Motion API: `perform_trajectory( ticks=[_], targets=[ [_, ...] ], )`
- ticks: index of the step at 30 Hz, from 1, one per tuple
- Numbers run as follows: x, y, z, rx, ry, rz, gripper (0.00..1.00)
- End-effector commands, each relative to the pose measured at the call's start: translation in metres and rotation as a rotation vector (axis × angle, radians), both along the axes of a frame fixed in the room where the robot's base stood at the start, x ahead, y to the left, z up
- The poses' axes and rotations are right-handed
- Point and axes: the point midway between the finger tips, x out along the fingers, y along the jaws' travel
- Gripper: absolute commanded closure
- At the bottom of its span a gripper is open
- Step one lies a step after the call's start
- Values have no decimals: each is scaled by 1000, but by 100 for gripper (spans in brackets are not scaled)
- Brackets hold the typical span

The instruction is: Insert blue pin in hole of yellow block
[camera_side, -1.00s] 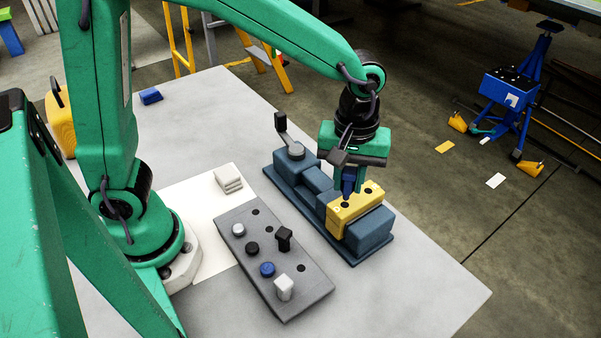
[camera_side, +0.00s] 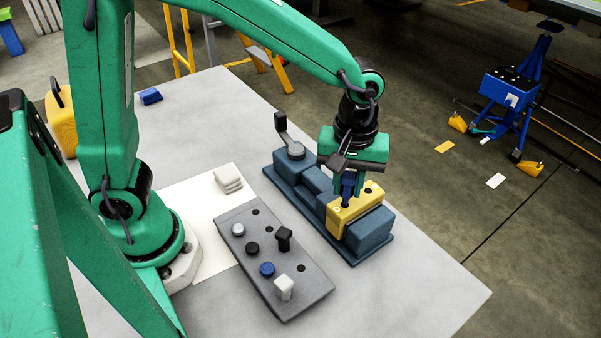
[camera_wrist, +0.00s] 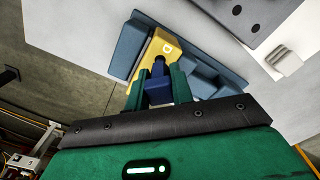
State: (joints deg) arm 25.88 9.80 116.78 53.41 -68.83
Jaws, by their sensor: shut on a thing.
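The yellow block (camera_side: 360,209) sits in the blue-grey jig (camera_side: 282,186), and it also shows in the wrist view (camera_wrist: 166,45). A dark hole is visible in the right part of its top. My gripper (camera_side: 348,188) is above the left part of the block, pointing down. It is shut on the blue pin (camera_side: 347,187), which stands about upright between the fingers (camera_wrist: 157,80). The pin's lower end is at the block's top near the left hole. I cannot tell whether its tip is inside the hole. The pin also shows in the wrist view (camera_wrist: 158,68).
A grey pin tray (camera_side: 307,301) with several black, white and blue pins lies left of the jig. A clamp with a black handle (camera_side: 280,122) rises at the jig's far end. A small blue block (camera_side: 150,96) lies further back. The table's front right is clear.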

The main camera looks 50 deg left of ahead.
Motion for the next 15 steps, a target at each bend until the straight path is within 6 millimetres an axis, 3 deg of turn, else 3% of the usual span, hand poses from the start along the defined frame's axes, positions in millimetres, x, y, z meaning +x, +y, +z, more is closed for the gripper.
perform_trajectory(
  ticks=[15],
  targets=[
    [0, 0, -15, 1, 2, 0, 100]
  ],
)
